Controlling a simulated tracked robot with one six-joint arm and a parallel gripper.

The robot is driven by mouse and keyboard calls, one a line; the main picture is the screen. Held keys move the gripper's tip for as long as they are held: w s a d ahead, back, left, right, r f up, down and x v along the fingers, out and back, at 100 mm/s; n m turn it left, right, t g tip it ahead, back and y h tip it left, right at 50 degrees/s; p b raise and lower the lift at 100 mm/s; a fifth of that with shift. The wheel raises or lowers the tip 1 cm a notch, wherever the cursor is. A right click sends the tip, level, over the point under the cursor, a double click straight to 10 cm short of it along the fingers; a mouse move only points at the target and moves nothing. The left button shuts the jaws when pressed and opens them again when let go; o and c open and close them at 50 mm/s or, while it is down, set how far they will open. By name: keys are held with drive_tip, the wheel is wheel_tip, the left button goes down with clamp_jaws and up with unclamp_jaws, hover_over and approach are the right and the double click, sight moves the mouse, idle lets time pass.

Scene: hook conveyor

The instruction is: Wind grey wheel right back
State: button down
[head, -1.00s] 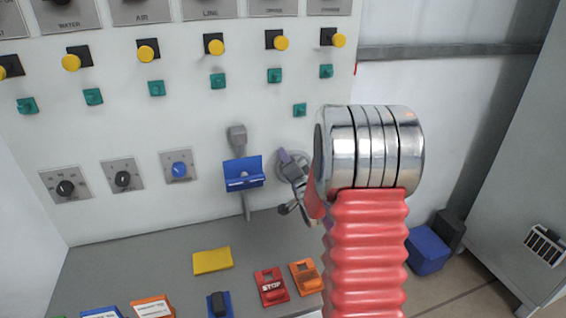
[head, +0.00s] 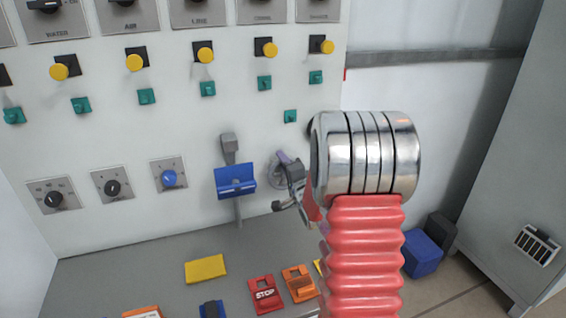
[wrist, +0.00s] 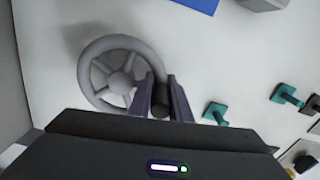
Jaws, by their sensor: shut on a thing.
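The grey wheel (wrist: 98,53) is a spoked handwheel on the white panel, seen upper left of centre in the wrist view. In the head view the wheel (head: 276,170) is mostly hidden behind my gripper and arm. My gripper (wrist: 162,98) is at the wheel's lower right rim in the wrist view. Its two dark fingers are shut on a dark handle (wrist: 161,104) at the rim. In the head view my gripper (head: 288,166) is at the wheel, left of my red and metal arm.
A blue bracket (head: 236,182) with a grey lever is left of the wheel. Teal switches (head: 264,82) and yellow knobs (head: 265,47) line the panel above. A desk with a yellow block (head: 206,269) and a red STOP block (head: 265,294) lies below.

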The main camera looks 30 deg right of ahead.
drive_tip(key=c, duration=1.7)
unclamp_jaws()
drive_tip(key=shift+o, duration=0.2)
drive_tip(key=shift+s, duration=0.15)
drive_tip(key=v, duration=1.3)
drive_tip(key=shift+s, duration=0.3)
drive_tip(key=shift+f, duration=0.1)
